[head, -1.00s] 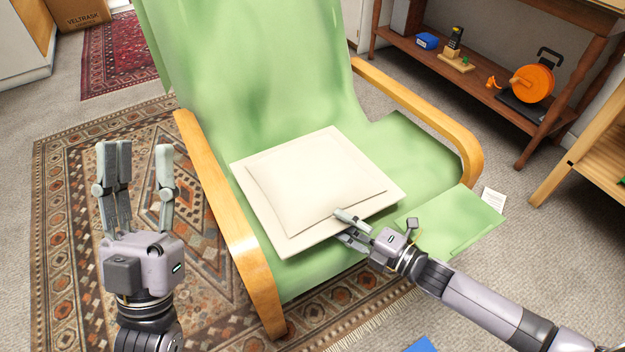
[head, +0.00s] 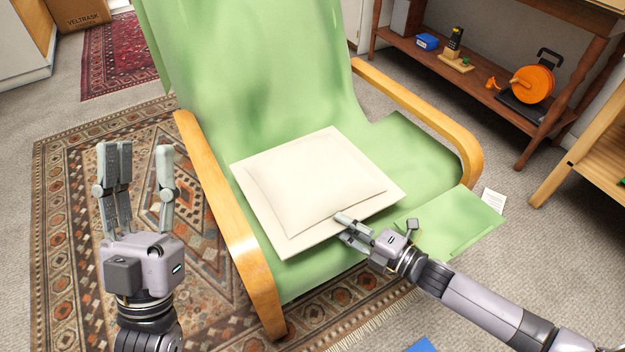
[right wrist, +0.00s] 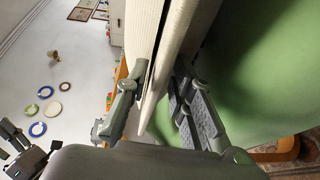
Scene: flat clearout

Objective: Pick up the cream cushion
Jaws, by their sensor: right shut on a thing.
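The cream cushion (head: 312,183) lies on the seat of the green-covered armchair (head: 250,60). It is square with a flat border around a raised middle. My right gripper (head: 348,227) is shut on the cushion's front edge. In the right wrist view the cushion's edge (right wrist: 163,60) runs between the fingers of my right gripper (right wrist: 155,105); one finger is on each side. My left gripper (head: 140,165) is empty, with its fingers apart and pointing up, to the left of the chair over the patterned rug.
Wooden armrests (head: 225,215) flank the seat, the right one (head: 425,115) further back. A green flap (head: 455,222) hangs at the seat's front right. A dark wooden shelf (head: 480,85) holds an orange reel (head: 533,83) and small items. A patterned rug (head: 75,190) lies at left.

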